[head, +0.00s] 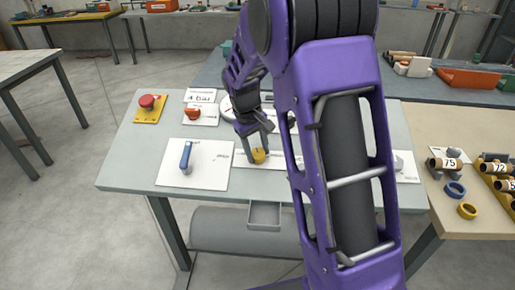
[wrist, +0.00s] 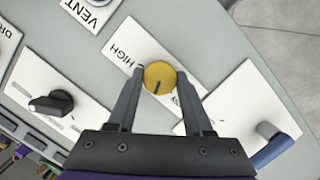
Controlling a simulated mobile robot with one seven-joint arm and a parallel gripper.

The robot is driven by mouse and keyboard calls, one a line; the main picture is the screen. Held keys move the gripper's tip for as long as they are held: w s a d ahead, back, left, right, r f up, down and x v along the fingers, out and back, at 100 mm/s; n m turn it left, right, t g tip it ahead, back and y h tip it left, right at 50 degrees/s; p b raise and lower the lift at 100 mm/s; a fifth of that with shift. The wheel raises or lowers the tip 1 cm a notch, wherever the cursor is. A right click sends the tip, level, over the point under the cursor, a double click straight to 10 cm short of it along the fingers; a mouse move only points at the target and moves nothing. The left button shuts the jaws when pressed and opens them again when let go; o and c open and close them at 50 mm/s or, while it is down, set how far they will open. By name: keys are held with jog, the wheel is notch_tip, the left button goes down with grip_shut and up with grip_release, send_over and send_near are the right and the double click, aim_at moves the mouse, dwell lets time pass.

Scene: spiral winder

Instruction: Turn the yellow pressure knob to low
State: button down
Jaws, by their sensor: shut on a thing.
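The yellow pressure knob (wrist: 161,73) sits between the two fingertips of my gripper (wrist: 160,78) in the wrist view. The fingers are shut on its sides. A dark pointer line on the knob's face points toward the lower part of the picture. The word HIGH is printed on the white plate (wrist: 123,52) up and left of the knob. Another label, partly hidden by the right finger, is below right of the knob. In the head view my gripper (head: 258,150) reaches down onto the yellow knob (head: 260,157) at the panel table's middle.
A blue lever (head: 186,155) on a white plate stands left of the knob. A red button (head: 148,101) on a yellow plate and a red knob (head: 192,113) are farther back. A black knob (wrist: 52,104) is nearby in the wrist view. My arm hides part of the panel table.

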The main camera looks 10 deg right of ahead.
jog(key=n+h, duration=0.1)
jog(key=n, duration=0.4)
jog(key=shift+a+t, duration=0.1)
jog(key=shift+t, duration=0.3)
jog(key=n+t, duration=0.1)
jog(key=n, duration=0.4)
jog(key=shift+s+h+p, duration=0.1)
jog(key=shift+h+p, duration=0.3)
jog(key=shift+n, duration=0.3)
jog(key=shift+c, duration=1.5)
grip_release()
jog(key=v, duration=1.7)
jog(key=shift+p, duration=0.35)
jog(key=shift+a+r, duration=0.1)
jog(key=shift+r, duration=0.05)
